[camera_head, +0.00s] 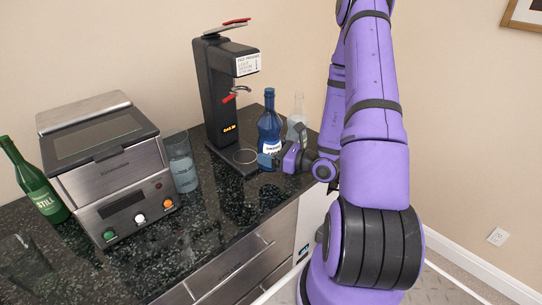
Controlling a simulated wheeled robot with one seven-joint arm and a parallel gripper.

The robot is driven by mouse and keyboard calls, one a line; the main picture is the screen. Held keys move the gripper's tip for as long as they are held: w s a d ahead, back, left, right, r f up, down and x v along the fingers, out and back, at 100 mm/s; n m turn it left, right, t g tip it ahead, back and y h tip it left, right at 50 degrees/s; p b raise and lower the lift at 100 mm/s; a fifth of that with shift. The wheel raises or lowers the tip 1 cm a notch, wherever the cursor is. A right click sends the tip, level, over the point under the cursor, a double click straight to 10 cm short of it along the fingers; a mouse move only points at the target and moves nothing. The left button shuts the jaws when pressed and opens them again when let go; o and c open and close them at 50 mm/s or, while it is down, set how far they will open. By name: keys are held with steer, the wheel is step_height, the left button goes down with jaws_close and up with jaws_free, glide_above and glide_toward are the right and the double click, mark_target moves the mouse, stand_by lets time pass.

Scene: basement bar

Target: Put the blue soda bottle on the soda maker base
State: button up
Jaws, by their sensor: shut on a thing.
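The blue soda bottle (268,123) stands upright on the dark counter, just right of the soda maker (215,95). The soda maker is tall and black, with a red lever on top and a low black base (236,172) with a pale ring on it. My gripper (271,160) reaches in from the right and is shut on the lower part of the bottle. It hides some of the bottle's right side. The bottle looks beside the base; I cannot tell whether its bottom touches the counter.
A clear bottle (297,112) stands behind my gripper, to the right. A glass (181,163), a steel appliance (112,175) and a green bottle (37,185) stand to the left. The counter's front edge runs below the soda maker, above drawers (240,265).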

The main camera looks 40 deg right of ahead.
steer(key=w, duration=1.2)
steer(key=shift+w+a+r, duration=0.1)
steer(key=shift+w+a, duration=0.15)
steer(key=shift+w, duration=0.1)
steer(key=shift+w+f, duration=0.2)
steer(key=shift+f, duration=0.55)
steer(key=shift+w+f, duration=0.2)
steer(key=shift+f, duration=0.8)
steer(key=shift+f, duration=0.15)
steer(key=o, duration=1.7)
steer(key=shift+s+d, duration=0.1)
steer(key=shift+s, duration=0.05)
steer(key=v, duration=0.7)
steer(key=shift+s, duration=0.15)
